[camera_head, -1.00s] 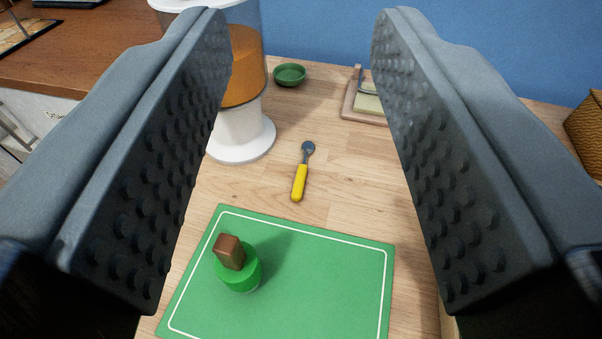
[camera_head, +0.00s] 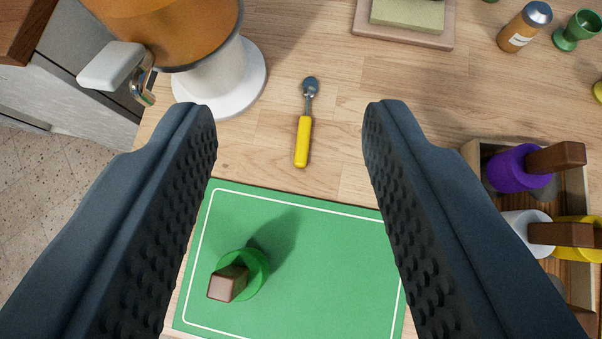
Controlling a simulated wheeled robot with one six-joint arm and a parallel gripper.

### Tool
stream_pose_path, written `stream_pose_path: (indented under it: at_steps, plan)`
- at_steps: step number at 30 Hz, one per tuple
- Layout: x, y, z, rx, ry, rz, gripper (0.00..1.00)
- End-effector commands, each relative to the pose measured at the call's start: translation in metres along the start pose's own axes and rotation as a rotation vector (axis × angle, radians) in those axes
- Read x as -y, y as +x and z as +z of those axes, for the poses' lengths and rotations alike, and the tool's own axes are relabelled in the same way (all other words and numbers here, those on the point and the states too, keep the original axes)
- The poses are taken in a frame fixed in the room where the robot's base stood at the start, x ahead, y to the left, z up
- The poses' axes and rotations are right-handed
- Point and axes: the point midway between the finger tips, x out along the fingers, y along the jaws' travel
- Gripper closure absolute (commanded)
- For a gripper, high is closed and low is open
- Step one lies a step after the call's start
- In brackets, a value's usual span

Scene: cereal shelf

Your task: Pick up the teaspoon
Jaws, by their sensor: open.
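The teaspoon (camera_head: 304,132) lies on the wooden counter, with a yellow handle toward me and a grey metal bowl pointing away. It sits just beyond the far edge of the green mat, apart from it. My gripper (camera_head: 290,112) is open and empty, its two dark studded fingers wide apart. In the picture the teaspoon shows between the fingertips, and my gripper is above the counter. No part of the teaspoon is hidden.
A green mat (camera_head: 330,270) holds a green item with a brown block-like top (camera_head: 240,277). A cereal dispenser (camera_head: 215,75) stands left of the teaspoon. A wooden box (camera_head: 475,152) with several coloured items is at right. Counter around the teaspoon is clear.

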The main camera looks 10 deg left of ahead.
Motion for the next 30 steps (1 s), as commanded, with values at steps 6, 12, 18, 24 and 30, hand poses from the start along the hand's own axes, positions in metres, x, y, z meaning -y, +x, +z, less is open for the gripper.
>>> stream_pose_path:
  at_steps: [6, 12, 18, 24, 30]
  plan:
    - [0.001, 0.050, -0.001, 0.234, 0.028, 0.020, 0.57]
    - [0.001, 0.091, 0.002, 0.445, 0.052, 0.044, 0.57]
    - [0.001, 0.129, 0.006, 0.655, 0.075, 0.074, 0.57]
    - [0.001, 0.157, 0.011, 0.828, 0.093, 0.103, 0.57]
    - [0.002, 0.169, 0.014, 0.910, 0.102, 0.118, 0.57]
